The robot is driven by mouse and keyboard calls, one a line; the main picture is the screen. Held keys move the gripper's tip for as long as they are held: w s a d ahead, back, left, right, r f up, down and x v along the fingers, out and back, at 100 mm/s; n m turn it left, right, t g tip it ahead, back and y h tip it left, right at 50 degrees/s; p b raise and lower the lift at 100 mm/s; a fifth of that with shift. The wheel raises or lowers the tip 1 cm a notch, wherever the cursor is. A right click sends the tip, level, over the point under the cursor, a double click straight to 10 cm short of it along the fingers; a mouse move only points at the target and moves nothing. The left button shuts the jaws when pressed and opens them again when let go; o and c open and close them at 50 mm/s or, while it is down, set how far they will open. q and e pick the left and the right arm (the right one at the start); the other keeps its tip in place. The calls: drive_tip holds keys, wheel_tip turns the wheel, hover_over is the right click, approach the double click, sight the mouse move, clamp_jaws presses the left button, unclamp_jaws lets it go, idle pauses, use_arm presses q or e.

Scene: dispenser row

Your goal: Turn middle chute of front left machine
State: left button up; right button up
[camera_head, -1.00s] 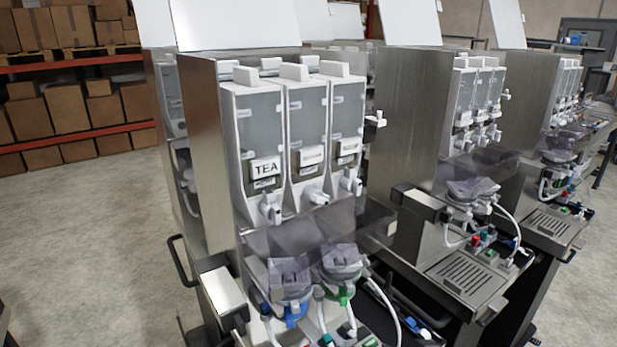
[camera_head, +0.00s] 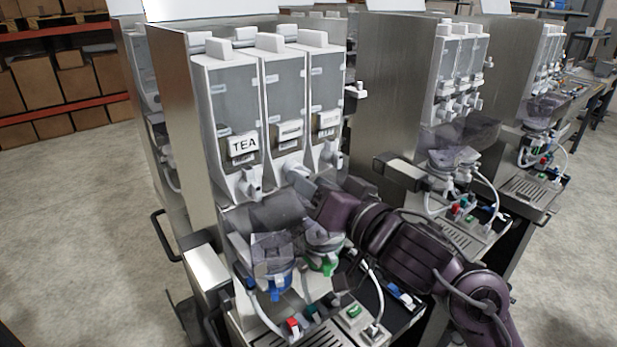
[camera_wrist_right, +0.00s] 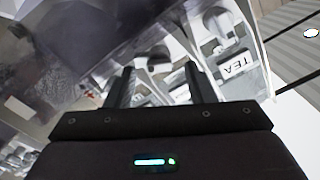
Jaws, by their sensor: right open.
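The front left machine (camera_head: 185,110) has three clear canisters side by side, the left one labelled TEA. Its middle chute (camera_head: 297,180) is a white spout low on the middle canister, partly hidden by my right arm in the head view. My right gripper (camera_wrist_right: 160,82) is open, with its two dark fingers apart. In the wrist view a white chute (camera_wrist_right: 158,62) shows between and beyond the fingertips, beside the TEA canister's chute (camera_wrist_right: 216,20). I cannot tell whether the fingers touch it. The left gripper is not in view.
The TEA chute (camera_head: 250,184) and right chute (camera_head: 333,157) flank the middle one closely. Below are a smoky shield, funnels with a blue collar (camera_head: 275,284) and a green collar (camera_head: 323,264), and hoses. More machines (camera_head: 405,90) stand to the right. Open floor (camera_head: 90,220) lies left.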

drive_tip(key=shift+x, duration=0.8)
drive_tip(key=c, duration=1)
